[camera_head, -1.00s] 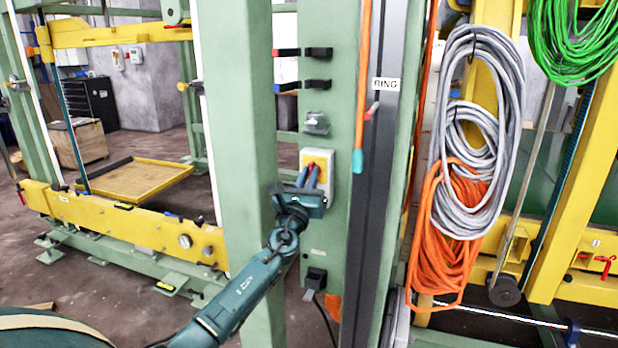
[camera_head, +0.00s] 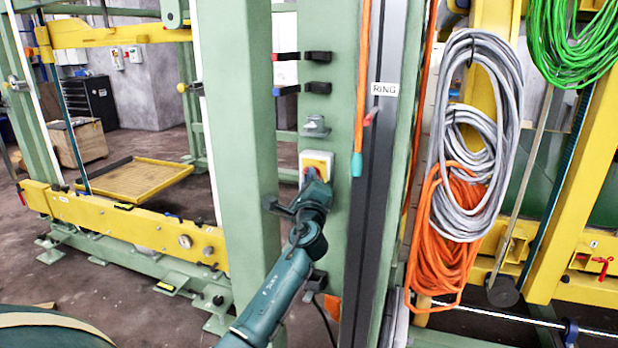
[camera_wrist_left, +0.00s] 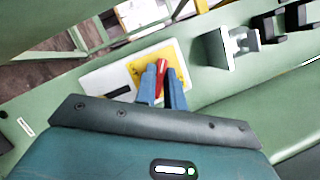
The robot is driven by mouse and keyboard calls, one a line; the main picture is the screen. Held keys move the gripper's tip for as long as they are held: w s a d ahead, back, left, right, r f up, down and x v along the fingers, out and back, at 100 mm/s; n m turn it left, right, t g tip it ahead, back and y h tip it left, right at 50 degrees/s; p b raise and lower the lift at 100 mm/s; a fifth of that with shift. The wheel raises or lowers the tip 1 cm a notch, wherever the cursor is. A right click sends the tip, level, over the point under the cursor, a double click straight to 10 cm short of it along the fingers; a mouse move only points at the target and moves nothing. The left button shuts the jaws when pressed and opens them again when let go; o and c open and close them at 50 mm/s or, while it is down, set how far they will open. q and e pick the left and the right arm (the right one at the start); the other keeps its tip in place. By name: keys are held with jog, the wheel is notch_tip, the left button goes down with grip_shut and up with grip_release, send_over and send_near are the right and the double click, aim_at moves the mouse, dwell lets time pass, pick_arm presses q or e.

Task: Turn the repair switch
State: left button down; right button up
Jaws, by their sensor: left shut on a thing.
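The repair switch (camera_head: 317,160) is a white box with a yellow plate on the green panel in the head view. It also shows in the left wrist view as a yellow plate (camera_wrist_left: 133,68) with a red handle (camera_wrist_left: 161,84). My left gripper (camera_wrist_left: 162,80) is at the switch, its two blue fingers on either side of the red handle and shut on it. In the head view my left gripper (camera_head: 313,180) covers the lower part of the switch, and the handle is mostly hidden. My right gripper is not in view.
Black latches (camera_head: 318,87) and a metal bracket (camera_head: 315,126) sit on the panel above the switch. A thick green post (camera_head: 236,150) stands just left. An orange rod with a teal tip (camera_head: 357,164) hangs at right, near coiled cables (camera_head: 478,120).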

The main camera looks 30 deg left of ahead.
pick_arm(q)
jog(key=n+g+p, duration=0.1)
jog(key=n, duration=0.2)
jog(key=n+g+p, duration=0.1)
jog(key=n+p, duration=0.1)
jog(key=n, duration=0.1)
jog(key=shift+r+n+g, duration=0.1)
jog(key=shift+n+g, duration=0.3)
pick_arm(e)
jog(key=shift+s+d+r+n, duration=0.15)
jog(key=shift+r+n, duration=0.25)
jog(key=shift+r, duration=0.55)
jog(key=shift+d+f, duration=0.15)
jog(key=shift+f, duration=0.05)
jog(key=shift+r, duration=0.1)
pick_arm(q)
jog(key=c, duration=1.5)
grip_release()
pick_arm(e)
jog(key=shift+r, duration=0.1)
